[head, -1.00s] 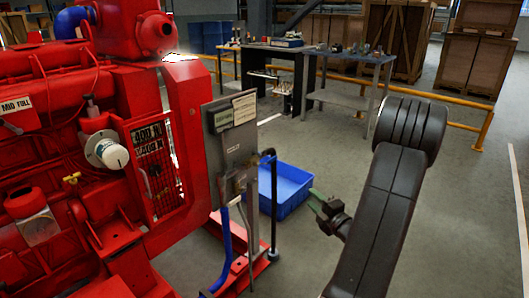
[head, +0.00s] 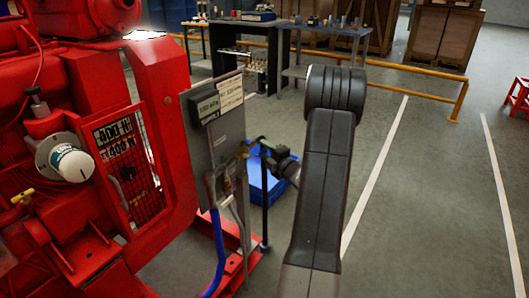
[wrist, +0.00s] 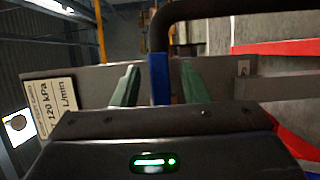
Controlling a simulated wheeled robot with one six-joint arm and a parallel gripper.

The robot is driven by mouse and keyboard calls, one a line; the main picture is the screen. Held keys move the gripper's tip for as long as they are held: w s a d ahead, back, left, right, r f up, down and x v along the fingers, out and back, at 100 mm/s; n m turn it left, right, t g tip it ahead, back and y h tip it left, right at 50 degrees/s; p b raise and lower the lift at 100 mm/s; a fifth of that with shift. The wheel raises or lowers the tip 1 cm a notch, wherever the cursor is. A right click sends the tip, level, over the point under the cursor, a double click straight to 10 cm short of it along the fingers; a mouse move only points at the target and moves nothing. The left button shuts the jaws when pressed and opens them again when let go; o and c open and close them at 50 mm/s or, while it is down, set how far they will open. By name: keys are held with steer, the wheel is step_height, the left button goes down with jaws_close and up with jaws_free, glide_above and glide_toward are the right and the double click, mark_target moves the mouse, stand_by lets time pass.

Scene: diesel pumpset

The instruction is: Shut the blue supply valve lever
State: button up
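In the wrist view an upright blue strip, which looks like the blue lever (wrist: 158,80), stands between the two green fingers of my gripper (wrist: 159,70). The fingers are apart, with a gap visible on each side of the blue strip. In the head view my gripper (head: 268,150) is at the right edge of the grey panel (head: 222,125), near small brass-coloured fittings (head: 243,151). Its fingertips are too small to make out there, and I cannot pick out the lever clearly in that view.
A dark bent pipe (wrist: 165,20) passes close above the fingers. The red engine (head: 70,130) fills the left side. A blue hose (head: 219,250) hangs below the panel. A blue bin (head: 275,196) sits on the floor behind. Open floor (head: 430,200) lies to the right.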

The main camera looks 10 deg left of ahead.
steer(key=shift+w+a, duration=0.4)
jaws_close()
